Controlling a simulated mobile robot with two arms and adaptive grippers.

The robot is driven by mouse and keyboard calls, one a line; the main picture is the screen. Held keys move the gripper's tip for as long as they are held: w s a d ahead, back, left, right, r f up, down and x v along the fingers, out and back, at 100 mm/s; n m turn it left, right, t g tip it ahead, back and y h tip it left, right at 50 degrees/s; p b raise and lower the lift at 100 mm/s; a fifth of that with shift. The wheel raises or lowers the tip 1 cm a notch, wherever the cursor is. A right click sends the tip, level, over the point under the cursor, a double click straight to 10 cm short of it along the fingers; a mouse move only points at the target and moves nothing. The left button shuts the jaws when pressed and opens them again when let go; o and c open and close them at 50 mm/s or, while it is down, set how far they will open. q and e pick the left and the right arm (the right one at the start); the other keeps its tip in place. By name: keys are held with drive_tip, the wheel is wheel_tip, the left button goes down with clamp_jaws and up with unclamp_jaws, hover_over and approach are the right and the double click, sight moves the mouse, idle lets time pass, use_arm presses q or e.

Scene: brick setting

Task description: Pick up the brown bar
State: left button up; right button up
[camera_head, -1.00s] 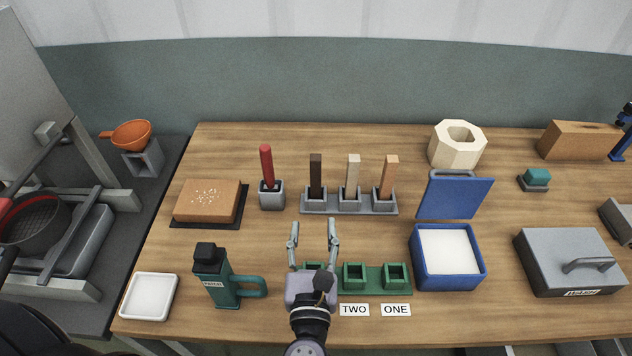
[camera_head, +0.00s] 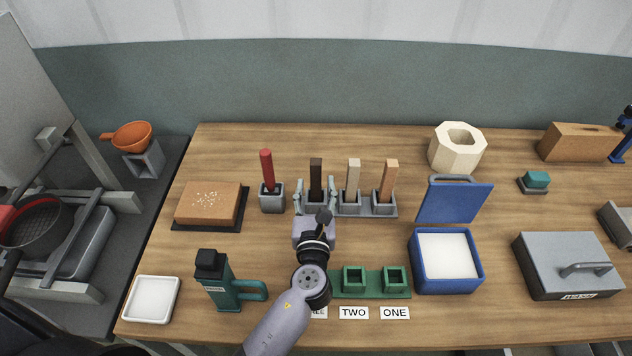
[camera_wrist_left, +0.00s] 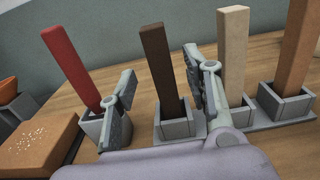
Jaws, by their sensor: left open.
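The dark brown bar (camera_head: 316,172) stands upright in the left slot of a grey three-slot holder (camera_head: 348,211). My left gripper (camera_head: 316,186) is open, with one finger on each side of the bar. In the left wrist view the bar (camera_wrist_left: 163,65) rises between the two open fingers, with a gap on the left; contact on the right cannot be told. A pale bar (camera_head: 353,174) and an orange-brown bar (camera_head: 390,174) stand in the other two slots. My right gripper is not in view.
A red bar (camera_head: 266,166) in its own grey block stands just left of the holder. A green holder (camera_head: 375,292) with labels lies in front, partly hidden by my arm. An open blue box (camera_head: 447,287) is to the right, a green bottle (camera_head: 217,285) front left.

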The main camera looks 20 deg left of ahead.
sight(316, 178)
use_arm(q)
drive_tip(key=p+x, duration=0.1)
drive_tip(key=x, duration=0.4)
drive_tip(key=shift+r, duration=0.1)
drive_tip(key=shift+c, duration=0.4)
clamp_jaws()
